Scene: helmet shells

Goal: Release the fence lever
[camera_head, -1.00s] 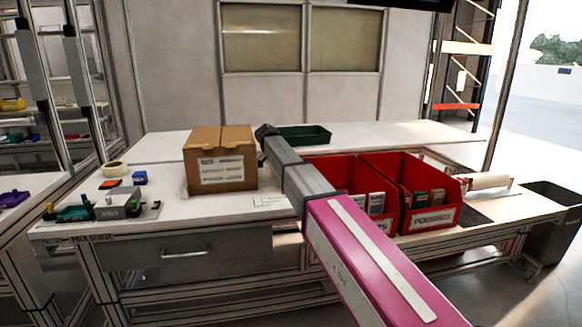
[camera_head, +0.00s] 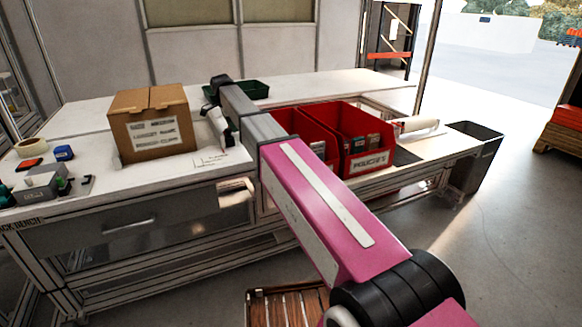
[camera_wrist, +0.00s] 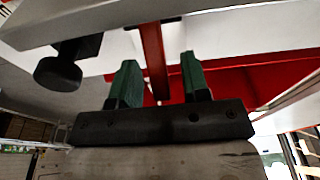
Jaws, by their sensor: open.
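My gripper (camera_wrist: 157,82) shows in the wrist view with two green fingers apart, so it is open. A narrow red upright strip (camera_wrist: 153,60) shows in line with the gap between the fingers. I cannot tell whether it is the fence lever or a bin edge, nor whether it touches the fingers. A round black knob (camera_wrist: 58,74) hangs below a pale bar (camera_wrist: 90,22) at upper left. In the head view my arm reaches over the bench, its white and black end hanging above the top beside the cardboard box. No fence lever is clearly recognizable there.
The cardboard box (camera_head: 152,125) stands left of my arm on the white bench (camera_head: 85,115). Red bins (camera_head: 368,163) stand to the right, a green tray (camera_head: 250,90) behind. Small tools (camera_head: 45,185) lie at far left. A wooden crate (camera_head: 290,305) is below, in front.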

